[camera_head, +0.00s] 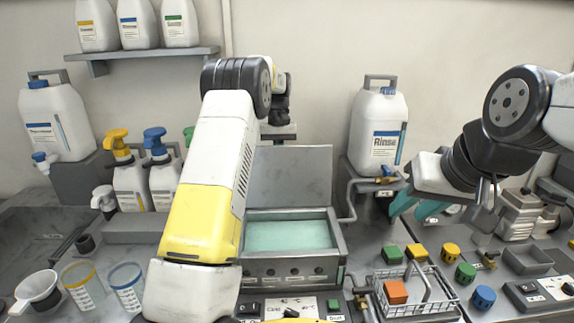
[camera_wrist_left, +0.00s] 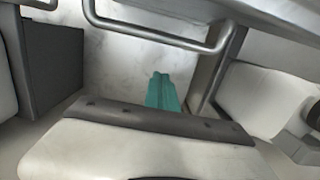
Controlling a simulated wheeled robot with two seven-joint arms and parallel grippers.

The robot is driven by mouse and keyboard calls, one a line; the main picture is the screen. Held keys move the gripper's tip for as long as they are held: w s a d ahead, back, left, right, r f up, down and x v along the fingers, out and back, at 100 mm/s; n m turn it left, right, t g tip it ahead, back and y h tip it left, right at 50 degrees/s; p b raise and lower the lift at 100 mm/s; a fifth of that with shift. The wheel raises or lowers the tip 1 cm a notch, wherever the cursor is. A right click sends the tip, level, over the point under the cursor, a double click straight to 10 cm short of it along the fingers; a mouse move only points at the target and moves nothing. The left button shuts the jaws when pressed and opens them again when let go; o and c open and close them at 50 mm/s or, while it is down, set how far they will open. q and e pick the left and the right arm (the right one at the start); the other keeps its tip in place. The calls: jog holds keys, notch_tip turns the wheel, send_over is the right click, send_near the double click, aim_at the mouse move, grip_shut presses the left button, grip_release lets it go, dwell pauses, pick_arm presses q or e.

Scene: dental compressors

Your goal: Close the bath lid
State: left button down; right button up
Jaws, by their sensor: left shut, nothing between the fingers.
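The bath (camera_head: 343,243) is a grey metal box holding pale teal liquid, in the middle of the head view. Its grey lid (camera_head: 300,172) stands open and upright at the back edge. My left arm crosses in front of the bath's left side, its far end near and above the lid. My left gripper's fingers are hidden in the head view. In the left wrist view my left gripper (camera_wrist_left: 165,92) shows teal fingers shut and empty, close to a grey metal tube. My right gripper (camera_head: 414,208) has its teal fingers apart and empty, right of the bath.
A Rinse jug (camera_head: 378,130) stands behind right of the bath. A wire basket (camera_head: 425,303) with an orange block (camera_head: 396,292) sits at front right, near several coloured caps. Pump bottles (camera_head: 130,185) and measuring cups (camera_head: 82,285) are at left. A shelf (camera_head: 140,54) holds jugs.

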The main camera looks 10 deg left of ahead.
aim_at(279, 164)
pick_arm(q)
jog(key=s, duration=0.3)
jog(key=shift+s+d+r, duration=0.3)
jog(key=shift+d+r, duration=0.1)
jog(key=shift+s+r, duration=0.1)
